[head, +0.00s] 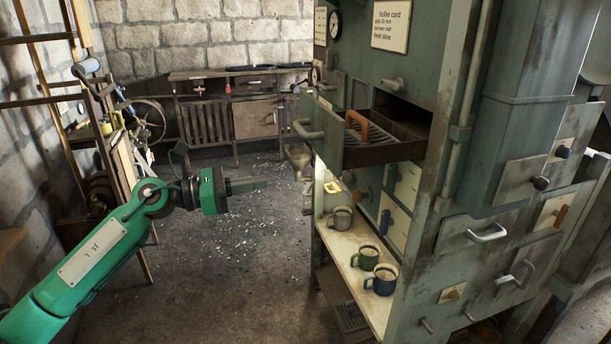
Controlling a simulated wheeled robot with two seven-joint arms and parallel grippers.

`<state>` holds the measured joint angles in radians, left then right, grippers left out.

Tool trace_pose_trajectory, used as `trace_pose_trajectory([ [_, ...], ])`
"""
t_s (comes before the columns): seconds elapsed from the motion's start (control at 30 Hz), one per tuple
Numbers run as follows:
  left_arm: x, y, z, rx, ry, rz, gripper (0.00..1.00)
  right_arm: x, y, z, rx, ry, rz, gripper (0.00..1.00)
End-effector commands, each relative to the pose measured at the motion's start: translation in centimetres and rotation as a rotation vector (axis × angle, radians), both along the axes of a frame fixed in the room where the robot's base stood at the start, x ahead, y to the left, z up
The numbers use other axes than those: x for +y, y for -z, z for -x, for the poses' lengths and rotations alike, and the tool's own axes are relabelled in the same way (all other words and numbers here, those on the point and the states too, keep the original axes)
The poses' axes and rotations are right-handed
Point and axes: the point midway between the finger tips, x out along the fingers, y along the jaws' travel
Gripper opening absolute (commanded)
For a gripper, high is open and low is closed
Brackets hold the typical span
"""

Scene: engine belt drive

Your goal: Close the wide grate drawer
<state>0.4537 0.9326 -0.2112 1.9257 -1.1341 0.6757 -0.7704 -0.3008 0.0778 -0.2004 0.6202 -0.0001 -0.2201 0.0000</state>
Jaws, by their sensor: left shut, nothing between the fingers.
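The wide grate drawer (340,152) stands pulled out from the front of the grey-green machine (420,60), in its upper part. Slats and an orange-brown handle-like piece show inside it. A pale bar handle (308,130) is on its front face, toward the left. My left gripper (262,184), on a green arm, is shut and empty. It points right and is in the air to the left of the drawer, lower in the picture and apart from it. My right gripper is not in the view.
Below the drawer a pale shelf (345,262) holds several mugs, among them a green mug (365,257) and a blue mug (382,280). A wooden ladder (40,40) and clutter stand at the left. A workbench (235,115) is at the back wall. The middle floor is open.

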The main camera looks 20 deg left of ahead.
Motion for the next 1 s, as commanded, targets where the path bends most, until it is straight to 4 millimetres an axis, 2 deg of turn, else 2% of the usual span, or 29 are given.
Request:
trace_pose_trajectory([
  [0.17,-1.1,-0.6,-0.5,-0.011,0.005,-0.014,0.0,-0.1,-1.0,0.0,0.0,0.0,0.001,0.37],
  [0.7,-9.3,-0.8,-6.0,-0.007,0.004,-0.007,0.0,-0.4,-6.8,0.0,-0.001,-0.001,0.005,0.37],
  [1.0,-11.4,-0.4,-7.5,-0.008,0.002,-0.009,0.0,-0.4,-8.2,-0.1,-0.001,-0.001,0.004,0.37],
])
